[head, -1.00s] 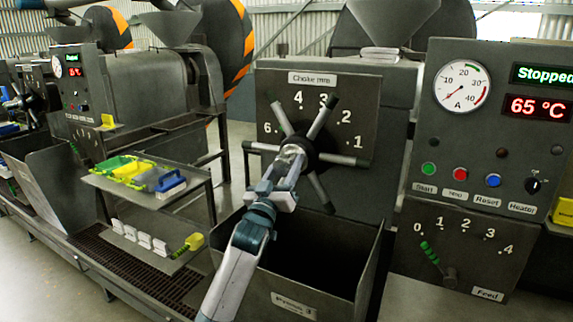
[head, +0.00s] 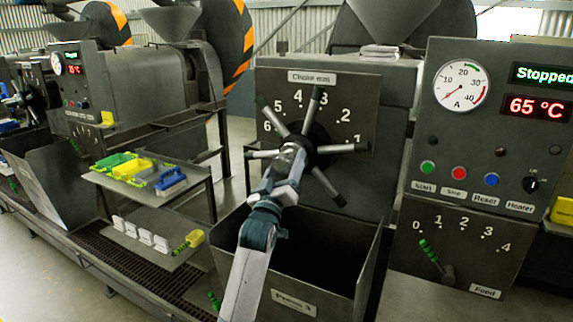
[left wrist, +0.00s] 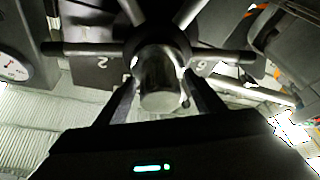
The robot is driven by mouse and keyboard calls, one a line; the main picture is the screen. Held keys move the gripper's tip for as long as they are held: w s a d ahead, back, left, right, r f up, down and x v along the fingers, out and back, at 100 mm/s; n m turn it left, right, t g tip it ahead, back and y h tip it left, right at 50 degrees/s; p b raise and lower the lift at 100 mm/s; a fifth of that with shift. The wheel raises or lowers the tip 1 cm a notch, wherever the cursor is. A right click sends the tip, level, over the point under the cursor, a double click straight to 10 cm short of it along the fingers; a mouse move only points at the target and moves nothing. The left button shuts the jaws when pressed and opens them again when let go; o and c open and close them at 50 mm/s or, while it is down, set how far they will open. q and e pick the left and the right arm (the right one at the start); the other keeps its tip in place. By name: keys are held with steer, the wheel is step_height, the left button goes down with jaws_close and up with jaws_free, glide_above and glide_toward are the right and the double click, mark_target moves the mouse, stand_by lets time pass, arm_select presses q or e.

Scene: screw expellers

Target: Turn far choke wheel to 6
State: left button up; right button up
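The choke wheel (head: 326,139) is a dark hub with several grey spokes, on the panel marked "Choke mm" with numbers 1 to 6. One dark-tipped spoke points up beside the 3; another points up-left, below the 5. My left gripper (head: 289,160) is at the front of the hub. In the left wrist view the two fingers of the left gripper (left wrist: 162,84) lie on either side of the round hub end (left wrist: 160,100) and appear closed on it. The wheel's spokes fan out behind. My right gripper is not in view.
An open bin (head: 290,296) labelled as a press stands below the wheel. A control panel (head: 470,140) reading "Stopped" and 65 °C is at right, above a feed lever (head: 430,251). Similar machines stand farther left.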

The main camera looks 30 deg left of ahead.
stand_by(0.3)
arm_select(q)
steer(key=shift+s+d+f, duration=0.15)
steer(key=shift+s+f, duration=0.15)
steer(key=shift+s, duration=0.15)
steer(key=b+v, duration=0.5)
steer(key=v, duration=1.1)
steer(key=shift+s, duration=0.15)
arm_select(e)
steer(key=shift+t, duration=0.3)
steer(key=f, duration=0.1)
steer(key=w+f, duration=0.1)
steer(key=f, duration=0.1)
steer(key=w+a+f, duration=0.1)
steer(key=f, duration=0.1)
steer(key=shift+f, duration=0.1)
arm_select(q)
steer(key=shift+d+r, duration=0.1)
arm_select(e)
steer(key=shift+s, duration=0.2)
